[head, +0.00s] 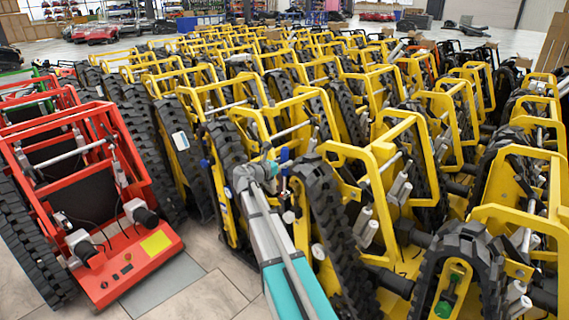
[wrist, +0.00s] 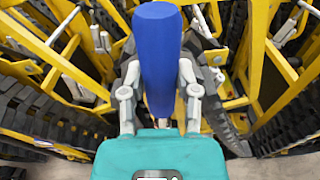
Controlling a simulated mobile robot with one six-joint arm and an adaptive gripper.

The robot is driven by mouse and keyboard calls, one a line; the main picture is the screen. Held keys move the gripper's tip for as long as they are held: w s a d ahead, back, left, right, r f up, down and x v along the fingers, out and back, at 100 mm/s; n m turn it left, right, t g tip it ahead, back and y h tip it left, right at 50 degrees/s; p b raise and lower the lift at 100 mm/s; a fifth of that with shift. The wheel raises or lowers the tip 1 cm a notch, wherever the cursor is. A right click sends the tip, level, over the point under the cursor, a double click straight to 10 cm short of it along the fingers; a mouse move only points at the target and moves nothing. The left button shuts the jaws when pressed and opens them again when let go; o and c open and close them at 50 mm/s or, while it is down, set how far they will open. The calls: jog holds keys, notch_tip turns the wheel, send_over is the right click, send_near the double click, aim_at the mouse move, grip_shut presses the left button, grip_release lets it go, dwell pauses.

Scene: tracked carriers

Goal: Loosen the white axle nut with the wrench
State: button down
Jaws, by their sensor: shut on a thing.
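My gripper (wrist: 158,75) is shut on a thick blue handle (wrist: 158,45), which I take to be the wrench's. A grey finger lies on each side of it. The wrench's head is not distinguishable in the wrist view. In the head view my gripper (head: 270,166) is small among the yellow carriers, with a blue upright piece (head: 285,156) beside it. A pale round part (head: 289,216) shows on a carrier below the gripper; I cannot tell whether it is the white axle nut. No contact between wrench and nut can be made out.
Yellow tracked carriers (head: 395,145) stand in tight rows, their frames and black tracks (head: 335,225) close around my arm. A red carrier (head: 140,255) stands at the left. Bare tiled floor (head: 205,295) lies at the front, between the red and yellow carriers.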

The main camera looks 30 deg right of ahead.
jog(key=shift+w, duration=0.1)
jog(key=shift+w+a+n, duration=0.3)
jog(key=shift+w+n, duration=0.3)
jog(key=shift+w, duration=0.05)
jog(key=shift+w, duration=0.1)
dwell(0.3)
jog(key=shift+w+a+f+n, duration=0.15)
jog(key=shift+w+a+n, duration=0.1)
jog(key=shift+w+n, duration=0.3)
jog(key=shift+w, duration=0.15)
jog(key=shift+w+a+f+n+g+b, duration=0.2)
jog(key=shift+w+a+n+g+b, duration=0.1)
jog(key=shift+w+n+b, duration=0.25)
dwell(0.4)
jog(key=shift+w, duration=0.2)
jog(key=shift+w+a+f+n, duration=0.2)
jog(key=shift+w+f+n, duration=0.15)
jog(key=shift+w, duration=0.2)
